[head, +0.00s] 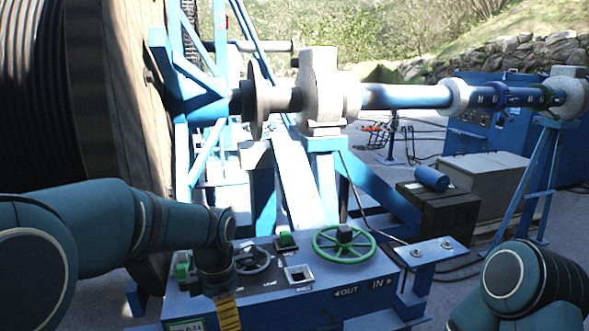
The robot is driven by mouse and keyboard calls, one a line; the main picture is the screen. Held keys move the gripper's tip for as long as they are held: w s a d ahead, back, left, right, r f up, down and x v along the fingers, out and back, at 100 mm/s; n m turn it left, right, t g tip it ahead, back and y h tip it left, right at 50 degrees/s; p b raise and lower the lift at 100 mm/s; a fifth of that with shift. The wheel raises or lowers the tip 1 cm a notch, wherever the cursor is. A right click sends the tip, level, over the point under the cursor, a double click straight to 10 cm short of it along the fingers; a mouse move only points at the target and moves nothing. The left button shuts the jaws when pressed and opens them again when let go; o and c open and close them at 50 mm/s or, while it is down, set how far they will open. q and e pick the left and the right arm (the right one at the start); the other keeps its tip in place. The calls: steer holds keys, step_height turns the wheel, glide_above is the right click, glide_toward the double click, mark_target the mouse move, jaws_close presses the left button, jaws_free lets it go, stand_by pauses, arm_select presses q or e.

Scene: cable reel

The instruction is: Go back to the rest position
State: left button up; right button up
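My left arm (155,222) comes in from the left and bends down at the near left side of the blue control box (330,300). Its lower end (215,272) is in front of the box's top panel, by the small dark handwheel (253,261). I cannot make out gripper fingers there. A yellow and black striped piece (228,313) shows just below it, and I cannot tell whether it touches the box. My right arm (525,285) is folded at the lower right corner, and its gripper is out of the picture.
The panel carries a green handwheel (344,243), a green switch (286,240) and a square socket (298,275). A large cable reel (110,110) stands at the left, with a blue shaft (405,96) running right. Grey ground lies open between box and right arm.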

arm_select(q)
step_height(320, 180, down, 14)
steer(key=w+m+b, duration=0.2)
steer(key=m, duration=0.3)
steer(key=s+d+f+m+h+b, duration=0.1)
steer(key=s+f+m+b, duration=0.1)
steer(key=s+f+m, duration=0.3)
steer(key=s+d+f+m+t+h+b, duration=0.1)
steer(key=s+f+m, duration=0.4)
steer(key=f, duration=0.6)
steer(key=s+d+f+m+h+b, duration=0.2)
steer(key=s+f+m, duration=0.3)
steer(key=f, duration=0.4)
steer(key=shift+s+m+t+b, duration=0.25)
steer(key=shift+m+t+b, duration=0.15)
steer(key=shift+m+b, duration=0.35)
arm_select(e)
step_height(320, 180, down, 10)
steer(key=shift+w+a, duration=0.25)
steer(key=shift+w, duration=0.2)
arm_select(q)
steer(key=shift+a, duration=0.1)
